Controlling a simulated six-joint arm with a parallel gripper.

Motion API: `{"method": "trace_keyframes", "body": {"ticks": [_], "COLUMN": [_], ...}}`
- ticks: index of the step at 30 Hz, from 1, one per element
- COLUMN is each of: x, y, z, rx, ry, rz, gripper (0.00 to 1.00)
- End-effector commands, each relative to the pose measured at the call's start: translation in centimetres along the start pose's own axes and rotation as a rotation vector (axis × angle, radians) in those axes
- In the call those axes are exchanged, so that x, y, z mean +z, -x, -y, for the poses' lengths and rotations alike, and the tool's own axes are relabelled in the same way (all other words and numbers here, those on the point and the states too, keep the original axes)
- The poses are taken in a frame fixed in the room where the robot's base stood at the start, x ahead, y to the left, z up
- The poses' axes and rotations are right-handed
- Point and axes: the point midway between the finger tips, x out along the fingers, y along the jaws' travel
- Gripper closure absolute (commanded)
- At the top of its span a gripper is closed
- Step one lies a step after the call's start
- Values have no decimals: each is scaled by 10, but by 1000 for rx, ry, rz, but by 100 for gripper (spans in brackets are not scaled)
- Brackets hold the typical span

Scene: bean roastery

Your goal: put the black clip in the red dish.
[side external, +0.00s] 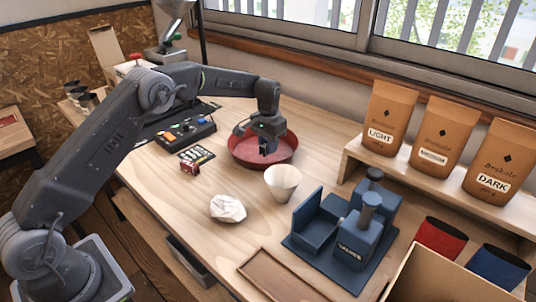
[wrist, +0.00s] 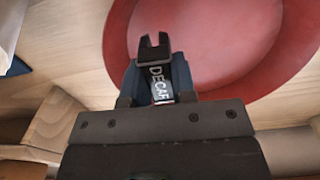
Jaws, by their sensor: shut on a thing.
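My gripper (side external: 268,141) is shut on the black clip (wrist: 154,52), which has a white-lettered DECAF label and a forked end pointing away from the jaws. The red dish (side external: 285,154) is a wide, round, shallow dish on the wooden table. In the side view my gripper hangs over the dish, with the clip small and dark at its tips. In the wrist view the dish (wrist: 235,45) fills the upper middle and right, and the clip's end shows against its left part. I cannot tell the clip's exact height above the dish floor.
A white cone-shaped cup (side external: 283,183) stands close in front of the dish. A crumpled white cloth or paper (side external: 228,208) and a small red box (side external: 190,168) lie nearby. A blue block stand (side external: 330,255) is at front right. Coffee bags (side external: 443,133) stand on a shelf.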

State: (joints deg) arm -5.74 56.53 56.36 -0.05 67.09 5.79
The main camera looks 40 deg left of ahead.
Motion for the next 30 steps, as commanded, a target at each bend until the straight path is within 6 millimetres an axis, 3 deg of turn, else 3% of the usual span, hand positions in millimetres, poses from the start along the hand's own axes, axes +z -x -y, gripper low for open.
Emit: {"method": "trace_keyframes", "body": {"ticks": [8, 20, 21, 28, 30], "x": [1, 0, 0, 0, 0], "y": [-36, -42, -41, -41, -41], "z": [0, 0, 0, 0, 0], "rx": [0, 0, 0, 0, 0], "ry": [0, 0, 0, 0, 0], "rz": [3, 1, 0, 1, 1], "gripper": [97, 97, 72, 50, 50]}}
